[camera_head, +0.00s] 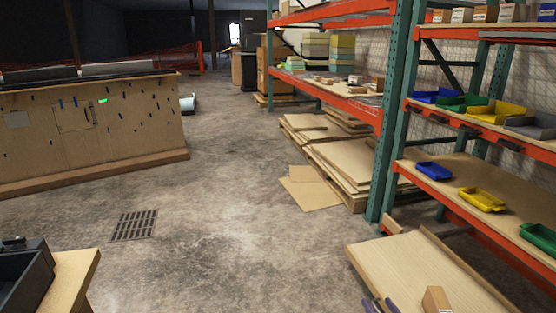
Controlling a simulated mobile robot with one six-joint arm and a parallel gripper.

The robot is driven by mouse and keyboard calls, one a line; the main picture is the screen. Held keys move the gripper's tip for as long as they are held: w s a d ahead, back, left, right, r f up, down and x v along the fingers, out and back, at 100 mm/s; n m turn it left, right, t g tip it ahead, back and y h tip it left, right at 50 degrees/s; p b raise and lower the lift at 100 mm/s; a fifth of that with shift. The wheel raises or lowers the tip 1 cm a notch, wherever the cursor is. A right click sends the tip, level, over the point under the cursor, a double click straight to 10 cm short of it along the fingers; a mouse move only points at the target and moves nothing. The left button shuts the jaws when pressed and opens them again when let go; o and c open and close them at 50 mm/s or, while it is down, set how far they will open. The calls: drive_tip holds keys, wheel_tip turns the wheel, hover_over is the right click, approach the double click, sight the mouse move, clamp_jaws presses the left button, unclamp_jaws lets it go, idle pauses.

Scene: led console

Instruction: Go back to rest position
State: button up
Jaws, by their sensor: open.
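My gripper and arm do not show clearly in the head view, so I cannot place the gripper against anything. A black box-like object (24,278) sits on a wooden tabletop (74,278) at the bottom left, cut off by the frame edge. I cannot tell what it is.
A tall orange and green rack (400,110) with coloured bins (482,200) stands at the right. A low wooden surface (420,265) below holds a small wooden block (436,300). Flat boards (340,165) lie beside the rack. A wooden panel (90,130) stands left. The middle floor (235,230) is clear.

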drive_tip(key=a+r+m+g+h+p, duration=0.2)
drive_tip(key=a+m+g+p, duration=0.1)
drive_tip(key=a+m+p, duration=0.6)
drive_tip(key=s+a+f+m+g+h+p, duration=0.2)
drive_tip(key=s+a+f+m+g+p, duration=0.25)
drive_tip(key=s+a, duration=0.2)
drive_tip(key=s+a+m+g+p, duration=0.1)
drive_tip(key=s+a+m+g, duration=0.1)
drive_tip(key=s+m+g, duration=0.5)
drive_tip(key=s+a+m+g+p, duration=0.1)
drive_tip(key=s+a+m+g, duration=0.2)
drive_tip(key=s+m+g, duration=0.4)
drive_tip(key=s+m, duration=0.8)
drive_tip(key=s, duration=1.2)
drive_tip(key=shift+a+f+g+y, duration=0.15)
drive_tip(key=shift+a+g+y, duration=0.05)
drive_tip(key=shift+g+y, duration=0.2)
drive_tip(key=shift+w, duration=0.1)
